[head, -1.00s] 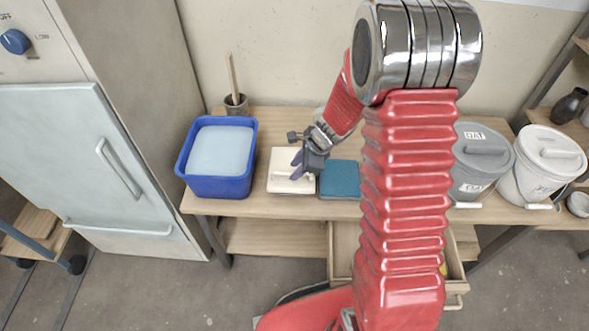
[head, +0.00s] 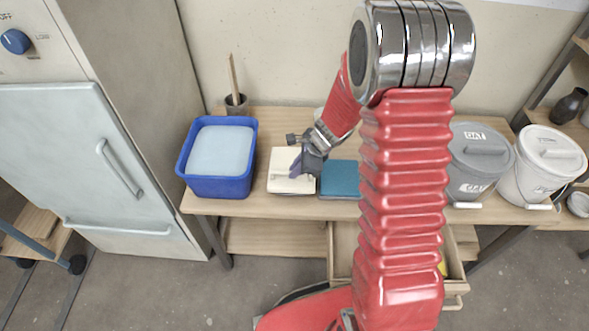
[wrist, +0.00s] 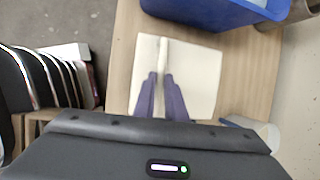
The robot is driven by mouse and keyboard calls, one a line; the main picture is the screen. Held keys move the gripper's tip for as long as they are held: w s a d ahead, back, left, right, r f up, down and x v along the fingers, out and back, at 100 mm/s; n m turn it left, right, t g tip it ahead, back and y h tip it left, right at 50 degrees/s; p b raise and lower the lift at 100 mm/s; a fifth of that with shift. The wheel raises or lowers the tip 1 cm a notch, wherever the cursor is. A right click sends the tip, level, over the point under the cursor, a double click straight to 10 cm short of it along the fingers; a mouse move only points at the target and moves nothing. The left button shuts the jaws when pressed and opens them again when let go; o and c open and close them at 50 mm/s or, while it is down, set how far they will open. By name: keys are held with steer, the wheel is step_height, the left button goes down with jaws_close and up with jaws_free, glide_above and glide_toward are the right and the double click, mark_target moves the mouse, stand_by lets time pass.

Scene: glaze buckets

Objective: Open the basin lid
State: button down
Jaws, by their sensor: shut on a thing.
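The basin lid is a cream square (head: 282,158) with a raised bar handle, lying flat on the workbench between the blue tub and a teal square. In the wrist view the lid (wrist: 200,75) fills the middle, and its handle (wrist: 162,52) runs up between my fingertips. My gripper (head: 297,172) is over the lid, with its purple fingers shut on the handle. In the wrist view the fingers (wrist: 160,80) flank the bar. The lid looks flat and down; what is under it is hidden.
A blue tub (head: 218,187) of pale liquid stands close left of the lid. A teal square (head: 340,177) lies close right. Grey (head: 472,185) and white (head: 535,185) lidded buckets stand further right. An open drawer (head: 343,238) juts out below the bench (head: 240,207).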

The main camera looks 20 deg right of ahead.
steer(key=shift+w+a, duration=0.1)
steer(key=shift+w+r, duration=0.1)
steer(key=shift+r, duration=0.05)
stand_by(0.4)
